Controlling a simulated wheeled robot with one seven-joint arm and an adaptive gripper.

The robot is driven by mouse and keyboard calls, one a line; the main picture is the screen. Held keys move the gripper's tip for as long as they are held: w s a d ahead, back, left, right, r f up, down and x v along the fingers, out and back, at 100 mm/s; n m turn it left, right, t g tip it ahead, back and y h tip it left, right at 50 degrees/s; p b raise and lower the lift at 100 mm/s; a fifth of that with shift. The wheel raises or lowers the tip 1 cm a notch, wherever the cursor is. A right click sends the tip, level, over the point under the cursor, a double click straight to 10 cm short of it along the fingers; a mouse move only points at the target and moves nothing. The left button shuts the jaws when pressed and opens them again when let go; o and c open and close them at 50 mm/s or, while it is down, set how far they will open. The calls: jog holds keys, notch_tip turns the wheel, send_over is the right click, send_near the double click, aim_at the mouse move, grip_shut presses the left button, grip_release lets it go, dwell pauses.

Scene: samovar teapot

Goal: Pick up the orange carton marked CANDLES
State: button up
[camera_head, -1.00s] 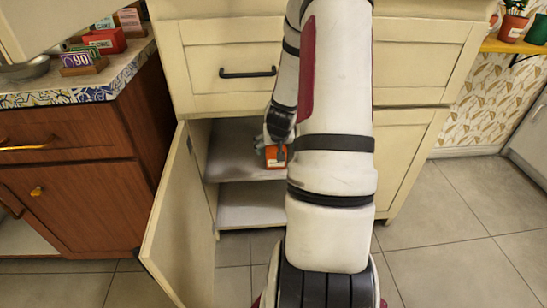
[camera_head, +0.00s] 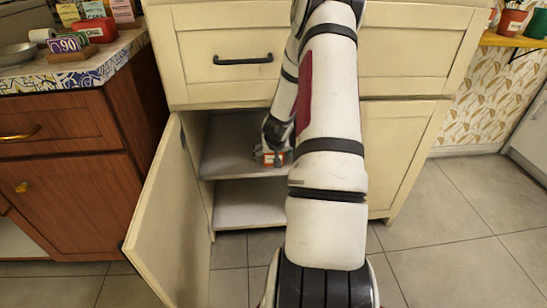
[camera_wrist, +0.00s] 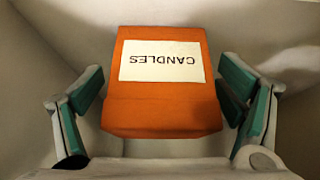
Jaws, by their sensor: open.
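The orange carton marked CANDLES (camera_wrist: 160,105) fills the middle of the wrist view, its white label upside down there. In the head view the carton (camera_head: 273,158) stands on the upper shelf (camera_head: 228,160) of the open cream cabinet, partly hidden by my gripper. My gripper (camera_wrist: 165,98) is open, with one green-padded finger on each side of the carton. In the head view my gripper (camera_head: 268,155) reaches down into the cabinet at the carton.
The cabinet door (camera_head: 165,215) stands open on the left. A closed drawer (camera_head: 232,62) lies above the opening, and a lower shelf (camera_head: 248,205) is bare. A wooden counter (camera_head: 75,80) with small items stands left. Tiled floor (camera_head: 455,235) is clear at right.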

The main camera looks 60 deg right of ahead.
jog(key=shift+x, duration=0.8)
jog(key=shift+c, duration=0.4)
jog(key=c, duration=1.1)
jog(key=shift+r, duration=0.2)
